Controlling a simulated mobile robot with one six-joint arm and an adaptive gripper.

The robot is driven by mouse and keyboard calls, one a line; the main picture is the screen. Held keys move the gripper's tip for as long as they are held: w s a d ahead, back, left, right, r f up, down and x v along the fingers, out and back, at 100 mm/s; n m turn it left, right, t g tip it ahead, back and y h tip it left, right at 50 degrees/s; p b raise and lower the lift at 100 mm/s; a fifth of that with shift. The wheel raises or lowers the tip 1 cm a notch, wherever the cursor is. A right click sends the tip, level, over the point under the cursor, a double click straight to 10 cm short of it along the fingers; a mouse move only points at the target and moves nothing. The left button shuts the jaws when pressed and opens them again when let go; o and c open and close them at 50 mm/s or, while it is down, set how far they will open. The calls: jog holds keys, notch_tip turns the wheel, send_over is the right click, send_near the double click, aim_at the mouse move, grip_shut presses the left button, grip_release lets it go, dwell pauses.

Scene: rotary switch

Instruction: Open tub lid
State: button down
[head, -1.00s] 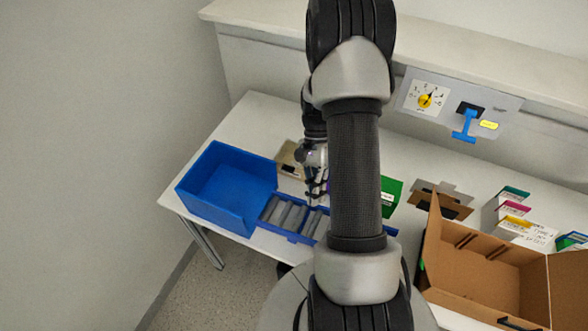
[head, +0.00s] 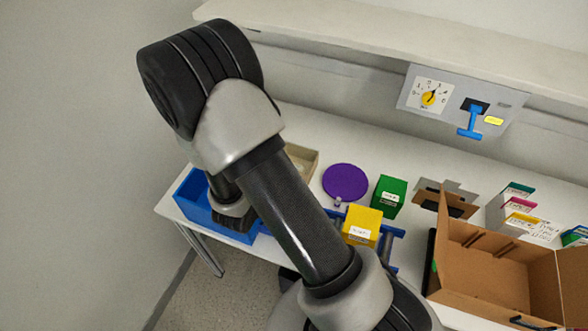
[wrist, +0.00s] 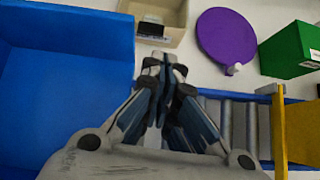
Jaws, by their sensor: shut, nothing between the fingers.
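A round purple lid (head: 345,181) shows on the white table, also in the wrist view (wrist: 227,36). A small pale knob (wrist: 234,70) is at its near edge. I cannot tell what is under it. An open-topped beige tub (head: 303,160) stands left of it; the wrist view shows its front wall (wrist: 152,36) and something dark inside. My gripper (wrist: 162,64) is shut and empty. In the wrist view its fingertips appear just in front of the tub, left of the purple lid, apart from the lid. In the head view my arm hides the fingers.
A blue bin (wrist: 65,32) is at the left, close to my gripper. Grey rollers (wrist: 232,122) lie to the right. A yellow box (head: 362,226), a green box (head: 388,196) and an open cardboard box (head: 490,270) stand further right. A switch panel (head: 460,102) is on the back wall.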

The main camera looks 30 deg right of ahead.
jog(key=shift+n, duration=0.4)
jog(key=x, duration=0.3)
jog(key=b+x, duration=0.1)
jog(key=x, duration=0.2)
jog(key=b+x, duration=0.1)
jog(key=x, duration=0.3)
jog(key=shift+w+a+f, duration=0.1)
jog(key=shift+a+f, duration=0.25)
jog(key=shift+f, duration=0.05)
jog(key=shift+w+d+r, duration=0.15)
jog(key=shift+r, duration=0.6)
jog(key=shift+w+d+r, duration=0.15)
jog(key=shift+w+r, duration=0.05)
jog(key=shift+r, duration=0.55)
jog(key=shift+w+d+r, duration=0.15)
jog(key=shift+r, duration=0.6)
